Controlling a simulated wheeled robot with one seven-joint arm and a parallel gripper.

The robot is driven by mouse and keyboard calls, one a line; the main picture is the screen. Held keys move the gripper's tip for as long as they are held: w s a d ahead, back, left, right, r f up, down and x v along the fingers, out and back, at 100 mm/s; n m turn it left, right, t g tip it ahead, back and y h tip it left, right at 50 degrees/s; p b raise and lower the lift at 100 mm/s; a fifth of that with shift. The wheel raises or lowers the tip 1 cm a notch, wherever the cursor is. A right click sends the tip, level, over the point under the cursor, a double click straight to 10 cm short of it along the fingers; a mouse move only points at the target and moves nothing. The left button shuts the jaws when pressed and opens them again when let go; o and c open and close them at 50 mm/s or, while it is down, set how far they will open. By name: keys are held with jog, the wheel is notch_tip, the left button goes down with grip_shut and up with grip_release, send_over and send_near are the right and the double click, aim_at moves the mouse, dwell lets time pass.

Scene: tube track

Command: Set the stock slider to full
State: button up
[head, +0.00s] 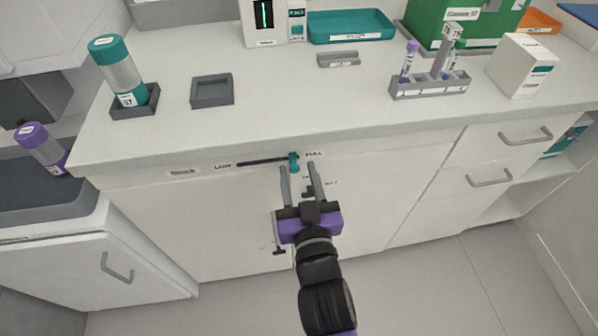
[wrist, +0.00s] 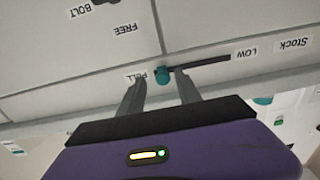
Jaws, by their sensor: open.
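The stock slider is a dark slot (head: 258,162) in the counter's front panel, with LOW at its left end and FULL at its right. Its teal knob (head: 294,161) stands at the FULL end in the head view. My gripper (head: 301,170) is open just below the knob, with its two fingers pointing up at the panel. In the wrist view the knob (wrist: 162,73) shows between and just beyond the fingertips (wrist: 159,78), beside the FULL label. I cannot tell whether a finger touches it.
A dark bolt part (head: 308,190) and small labels lie near the right finger. The counter (head: 290,115) above carries a teal-capped canister (head: 123,75) in a holder, an empty grey holder (head: 212,91), a tube rack (head: 429,83) and a white box (head: 521,66). Open floor lies below.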

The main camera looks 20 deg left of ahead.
jog(key=v, duration=0.7)
jog(key=shift+d+p, duration=0.15)
jog(key=shift+p, duration=0.15)
jog(key=shift+s, duration=0.1)
jog(key=s+d+r+m+h+p, duration=0.3)
jog(key=s+d, duration=0.9)
jog(key=d, duration=0.4)
jog(key=s+d+r+m+h+p, duration=0.3)
jog(key=s+d+r+h+p, duration=0.2)
jog(key=s+d, duration=0.8)
jog(key=d+h+p, duration=0.1)
jog(key=d+h, duration=0.1)
jog(key=shift+s+d+m, duration=0.3)
jog(key=shift+d+m, duration=0.05)
jog(key=shift+m, duration=0.05)
